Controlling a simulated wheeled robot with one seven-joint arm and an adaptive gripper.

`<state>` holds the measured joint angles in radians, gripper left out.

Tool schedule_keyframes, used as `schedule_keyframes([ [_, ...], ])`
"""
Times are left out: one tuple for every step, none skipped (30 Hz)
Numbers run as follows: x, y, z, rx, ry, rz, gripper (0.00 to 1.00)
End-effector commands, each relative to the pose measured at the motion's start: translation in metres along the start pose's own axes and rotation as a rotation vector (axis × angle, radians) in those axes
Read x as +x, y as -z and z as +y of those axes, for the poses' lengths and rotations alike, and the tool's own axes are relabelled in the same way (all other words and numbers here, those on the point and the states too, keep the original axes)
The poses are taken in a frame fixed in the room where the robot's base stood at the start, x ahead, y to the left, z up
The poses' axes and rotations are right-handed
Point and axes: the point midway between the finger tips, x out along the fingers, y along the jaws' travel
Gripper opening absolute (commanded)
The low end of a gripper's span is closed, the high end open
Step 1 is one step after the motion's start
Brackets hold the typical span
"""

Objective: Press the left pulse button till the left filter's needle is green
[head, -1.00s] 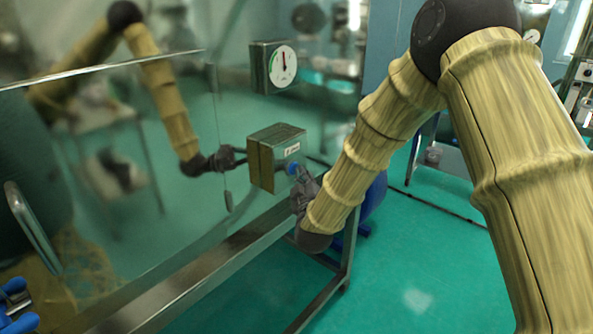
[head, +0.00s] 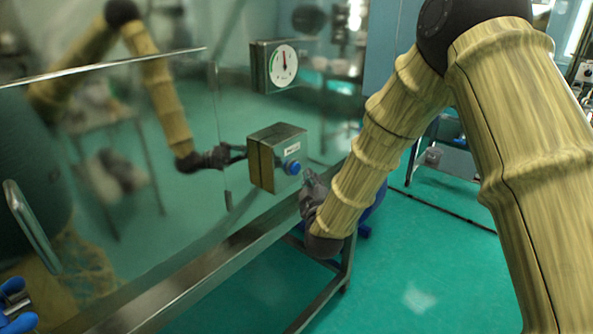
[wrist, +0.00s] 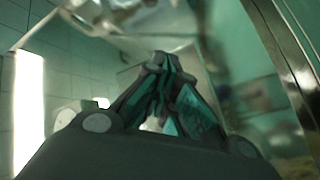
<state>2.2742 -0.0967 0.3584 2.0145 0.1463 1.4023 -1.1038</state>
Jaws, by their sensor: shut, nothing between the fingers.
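The pulse button (head: 292,167) is a blue knob on the front of a metal box (head: 262,165) with a small white label. A round gauge (head: 283,66) with a white face, a green arc at its left and a red needle stands above the box. The needle points nearly straight up, off the green arc. My gripper (head: 309,180) is shut and empty, just right of and below the button, with a small gap between them. The wrist view shows the closed fingertips (wrist: 163,62); the button cannot be made out there.
A large glossy panel (head: 130,130) fills the left and reflects my arm. A metal rail and frame (head: 190,275) runs below the box. A blue object (head: 15,305) is at the lower left. The green floor at the right is mostly clear.

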Motion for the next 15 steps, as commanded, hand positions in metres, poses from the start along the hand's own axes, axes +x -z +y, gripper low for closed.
schedule_keyframes([
  [-0.003, -0.003, 0.002, 0.000, 0.000, -0.001, 0.00],
  [-0.005, -0.004, 0.003, 0.000, 0.001, -0.001, 0.00],
  [-0.007, -0.005, 0.004, 0.000, 0.001, -0.001, 0.00],
  [-0.009, -0.006, 0.005, 0.000, 0.001, -0.001, 0.00],
  [-0.010, -0.007, 0.007, 0.000, 0.000, 0.000, 0.00],
  [-0.012, -0.008, 0.008, 0.000, 0.000, 0.000, 0.00],
  [-0.014, -0.009, 0.009, 0.000, 0.000, 0.001, 0.00],
  [-0.015, -0.011, 0.011, -0.001, 0.000, 0.001, 0.00],
  [-0.017, -0.012, 0.012, -0.001, 0.000, 0.001, 0.00],
  [-0.019, -0.013, 0.013, -0.001, 0.000, 0.001, 0.00],
  [-0.020, -0.015, 0.014, -0.001, 0.000, 0.001, 0.00],
  [-0.022, -0.016, 0.016, 0.000, 0.000, 0.001, 0.00],
  [-0.024, -0.017, 0.017, 0.000, 0.000, 0.001, 0.00],
  [-0.025, -0.018, 0.018, 0.000, 0.001, 0.000, 0.00],
  [-0.027, -0.019, 0.018, 0.000, 0.001, 0.000, 0.00],
])
